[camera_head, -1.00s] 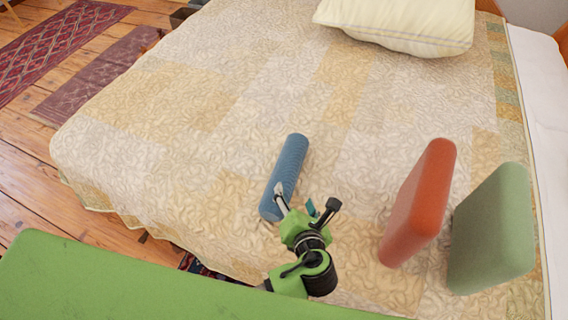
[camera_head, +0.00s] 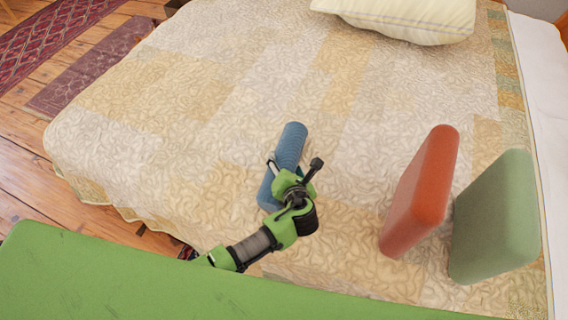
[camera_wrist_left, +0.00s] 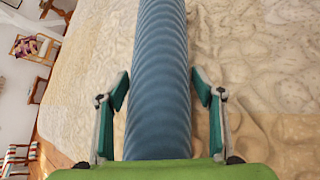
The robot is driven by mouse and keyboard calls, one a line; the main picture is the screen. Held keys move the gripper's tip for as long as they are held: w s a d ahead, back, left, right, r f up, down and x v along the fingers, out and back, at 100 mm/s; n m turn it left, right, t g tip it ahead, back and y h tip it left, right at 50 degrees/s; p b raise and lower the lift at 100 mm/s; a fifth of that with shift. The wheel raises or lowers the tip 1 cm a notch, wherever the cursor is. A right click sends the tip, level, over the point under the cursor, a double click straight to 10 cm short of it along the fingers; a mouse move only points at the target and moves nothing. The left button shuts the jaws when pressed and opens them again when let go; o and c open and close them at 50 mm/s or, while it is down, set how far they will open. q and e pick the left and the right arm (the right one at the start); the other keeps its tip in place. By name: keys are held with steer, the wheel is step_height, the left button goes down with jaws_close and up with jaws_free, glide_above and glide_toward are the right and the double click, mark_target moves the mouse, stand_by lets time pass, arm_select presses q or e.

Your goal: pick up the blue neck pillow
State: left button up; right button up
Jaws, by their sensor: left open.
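The blue neck pillow (camera_head: 290,147) is a ribbed roll lying on the bed. In the head view my left gripper (camera_head: 294,167) is over its near part and hides some of it. In the left wrist view the pillow (camera_wrist_left: 160,75) runs up the middle of the picture, between the two open fingers of my left gripper (camera_wrist_left: 160,92). A gap shows on each side, narrower on the right, so the fingers do not look closed on it. The near end of the pillow is hidden by the green gripper body. My right gripper is not in view.
A red cushion (camera_head: 421,192) and a green cushion (camera_head: 495,217) stand on the bed to the right. A cream pillow (camera_head: 405,16) lies at the far side. The quilted bed (camera_head: 180,120) is clear to the left of the blue pillow.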

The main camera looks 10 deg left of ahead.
arm_select(q)
steer(key=shift+w+f, duration=0.15)
steer(key=c, duration=1)
steer(key=shift+r, duration=0.25)
